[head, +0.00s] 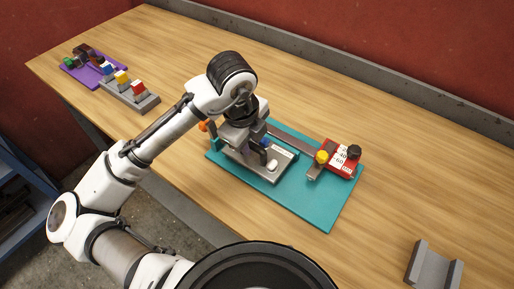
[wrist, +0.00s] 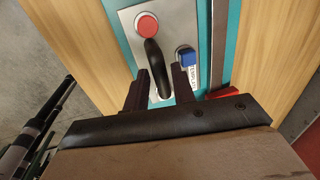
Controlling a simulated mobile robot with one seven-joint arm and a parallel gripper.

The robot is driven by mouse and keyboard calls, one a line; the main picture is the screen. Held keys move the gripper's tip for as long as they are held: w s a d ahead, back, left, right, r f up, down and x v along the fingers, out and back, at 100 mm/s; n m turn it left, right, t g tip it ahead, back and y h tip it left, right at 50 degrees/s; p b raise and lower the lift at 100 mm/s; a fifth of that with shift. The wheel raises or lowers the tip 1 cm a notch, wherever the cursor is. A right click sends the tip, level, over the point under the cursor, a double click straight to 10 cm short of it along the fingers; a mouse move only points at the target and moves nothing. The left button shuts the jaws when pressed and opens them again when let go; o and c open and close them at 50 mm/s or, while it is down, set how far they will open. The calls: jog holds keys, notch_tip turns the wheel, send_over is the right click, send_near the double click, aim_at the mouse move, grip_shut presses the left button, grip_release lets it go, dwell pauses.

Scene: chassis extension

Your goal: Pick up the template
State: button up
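A light grey plate (wrist: 128,22) with a curved black handle (wrist: 157,66), a red round knob (wrist: 147,25) and a blue block (wrist: 187,58) lies on a teal board (head: 325,213). The plate (head: 283,158) also shows in the head view, partly hidden by my arm. My gripper (wrist: 160,70) is open over the plate. Its two dark fingers stand on either side of the black handle, with small gaps visible. Contact with the plate cannot be told.
On the teal board's right are a red block (head: 343,160) with numbers, a yellow knob (head: 321,156) and a dark knob. A grey channel piece (head: 434,267) lies at the front right. A purple tray (head: 79,67) and grey block row (head: 130,97) stand far left. Bare wooden table lies between.

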jog(key=shift+w+d+f, duration=0.1)
jog(key=shift+w+f, duration=0.1)
jog(key=shift+f, duration=0.9)
grip_shut()
jog(key=shift+r, duration=0.1)
